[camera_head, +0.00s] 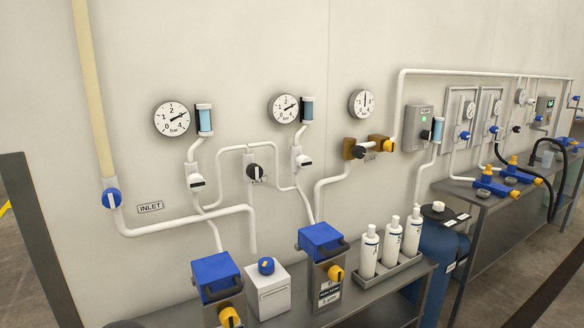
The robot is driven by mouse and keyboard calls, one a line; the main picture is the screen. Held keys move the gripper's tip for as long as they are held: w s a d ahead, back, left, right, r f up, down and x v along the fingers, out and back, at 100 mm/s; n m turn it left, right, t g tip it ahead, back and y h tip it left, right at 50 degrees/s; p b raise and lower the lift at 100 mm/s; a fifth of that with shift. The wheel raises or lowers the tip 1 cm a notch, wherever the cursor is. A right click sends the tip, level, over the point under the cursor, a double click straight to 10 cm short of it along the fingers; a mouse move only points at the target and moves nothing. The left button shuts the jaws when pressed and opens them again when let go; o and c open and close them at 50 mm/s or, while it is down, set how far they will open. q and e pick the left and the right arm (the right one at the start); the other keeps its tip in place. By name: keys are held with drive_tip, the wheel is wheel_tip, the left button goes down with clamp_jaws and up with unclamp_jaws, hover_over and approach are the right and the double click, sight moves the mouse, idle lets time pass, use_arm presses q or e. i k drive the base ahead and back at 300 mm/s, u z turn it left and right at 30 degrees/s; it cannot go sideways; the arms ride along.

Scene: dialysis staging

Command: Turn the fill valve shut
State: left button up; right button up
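Neither gripper shows in the head view. No readable label marks a fill valve, so I cannot tell which valve it is. A blue round valve knob (112,198) sits on the pipe at left, beside the INLET label (150,207). A black-knobbed valve (256,172) is on the middle pipe loop. White-bodied fittings with dark bands, one at left (196,184) and one at right (304,161), sit below the blue-windowed cylinders. A dark handle (360,146) with a white end is between two brass-coloured blocks. Whether these valves are open or shut is unclear.
Blue-topped housings, left (215,272) and right (321,240), stand in front of the pipes with a white box (267,290) between them. White bottles (391,242) stand in a tray beside a blue tank (437,258). A bench with blue units (497,187) is at right.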

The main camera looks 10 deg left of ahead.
sight(254, 170)
drive_tip(key=u, duration=0.1)
drive_tip(key=i, duration=1.05)
drive_tip(key=u, duration=0.75)
